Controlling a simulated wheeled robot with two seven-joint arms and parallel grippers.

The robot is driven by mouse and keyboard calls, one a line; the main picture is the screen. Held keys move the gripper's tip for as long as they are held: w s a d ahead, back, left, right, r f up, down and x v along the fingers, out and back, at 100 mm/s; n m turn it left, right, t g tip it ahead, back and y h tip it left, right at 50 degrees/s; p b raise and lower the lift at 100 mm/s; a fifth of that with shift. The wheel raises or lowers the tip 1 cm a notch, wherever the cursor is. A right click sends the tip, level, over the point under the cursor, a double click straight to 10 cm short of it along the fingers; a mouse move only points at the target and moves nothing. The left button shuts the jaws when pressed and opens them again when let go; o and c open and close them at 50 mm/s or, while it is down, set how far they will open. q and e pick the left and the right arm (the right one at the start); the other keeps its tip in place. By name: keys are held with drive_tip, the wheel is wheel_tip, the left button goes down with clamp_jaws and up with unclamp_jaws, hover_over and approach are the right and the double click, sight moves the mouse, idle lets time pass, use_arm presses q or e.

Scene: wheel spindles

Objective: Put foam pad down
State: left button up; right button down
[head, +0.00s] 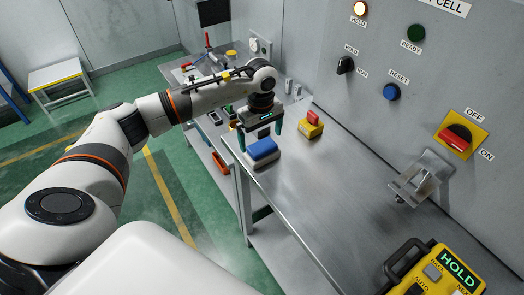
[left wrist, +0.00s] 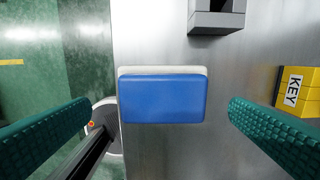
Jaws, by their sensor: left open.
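The foam pad (head: 262,149) is a blue block with a pale layer under it. It lies on the metal bench near its left edge. In the left wrist view the foam pad (left wrist: 163,98) shows flat and nearly level, between the two green fingers. My left gripper (head: 259,143) is open above the pad, with its fingers spread to either side. In the left wrist view a gap shows between the pad and each finger. My right gripper is in neither view.
A yellow KEY block (head: 311,129) with a red top stands right of the pad. A metal bracket (head: 421,177) is on the wall panel. A yellow HOLD pendant (head: 440,270) is at the lower right. The bench (head: 325,190) is clear in the middle.

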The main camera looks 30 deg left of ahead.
sight(261, 146)
use_arm(q)
wheel_tip(261, 146, up, 6)
drive_tip(key=b, duration=0.1)
drive_tip(key=shift+s, duration=0.1)
idle(0.6)
